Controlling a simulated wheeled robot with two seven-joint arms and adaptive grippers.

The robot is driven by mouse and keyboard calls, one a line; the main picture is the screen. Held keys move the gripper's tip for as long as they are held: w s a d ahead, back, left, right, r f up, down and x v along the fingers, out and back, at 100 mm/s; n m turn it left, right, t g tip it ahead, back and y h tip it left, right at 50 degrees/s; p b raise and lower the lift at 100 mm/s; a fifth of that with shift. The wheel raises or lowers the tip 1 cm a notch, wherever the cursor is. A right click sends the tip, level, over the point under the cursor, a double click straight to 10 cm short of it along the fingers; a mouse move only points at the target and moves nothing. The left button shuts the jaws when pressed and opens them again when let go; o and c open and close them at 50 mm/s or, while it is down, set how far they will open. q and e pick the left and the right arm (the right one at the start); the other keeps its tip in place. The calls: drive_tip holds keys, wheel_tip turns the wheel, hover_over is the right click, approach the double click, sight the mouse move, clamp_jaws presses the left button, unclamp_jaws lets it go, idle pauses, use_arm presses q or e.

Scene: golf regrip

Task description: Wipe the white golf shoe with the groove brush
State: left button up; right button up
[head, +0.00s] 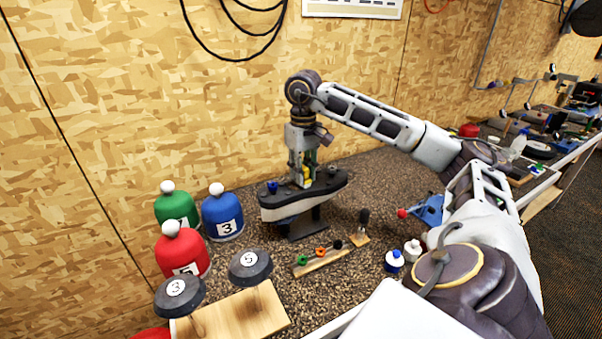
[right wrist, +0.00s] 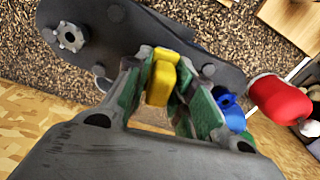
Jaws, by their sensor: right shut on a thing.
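The white golf shoe (head: 290,210) sits on a dark stand, its dark sole facing up and a white band along its side. In the right wrist view the dark sole (right wrist: 150,30) fills the upper part, with a metal stud at its left. My right gripper (head: 305,177) is over the sole, shut on a yellow piece, seemingly the groove brush (right wrist: 160,80). The brush's lower end is hidden, and I cannot tell whether it touches the shoe. A small blue piece (head: 272,187) shows at the shoe's left end. My left gripper is out of view.
Green (head: 176,208), blue (head: 222,215) and red (head: 182,255) numbered covers stand left of the shoe. A wooden strip (head: 322,261) with coloured pieces lies in front. Small bottles (head: 394,261) and a blue tool (head: 428,209) are to the right. The wall is close behind.

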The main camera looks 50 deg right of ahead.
sight(285, 189)
drive_tip(key=shift+s+d, duration=0.1)
drive_tip(key=shift+d, duration=0.15)
drive_tip(key=shift+a, duration=0.15)
drive_tip(key=shift+w+a+p, duration=0.2)
drive_tip(key=shift+a+p, duration=0.35)
drive_tip(key=shift+p, duration=0.15)
drive_tip(key=shift+w+a+r+p, duration=0.1)
drive_tip(key=shift+w+a+p, duration=0.2)
drive_tip(key=shift+a+p, duration=0.35)
drive_tip(key=shift+a, duration=0.25)
drive_tip(key=shift+w+a+p, duration=0.25)
drive_tip(key=shift+a+p, duration=0.05)
drive_tip(key=shift+a, duration=0.35)
drive_tip(key=shift+w+a+f, duration=0.15)
drive_tip(key=shift+a+f, duration=0.05)
drive_tip(key=shift+a, duration=0.4)
drive_tip(key=shift+p, duration=0.3)
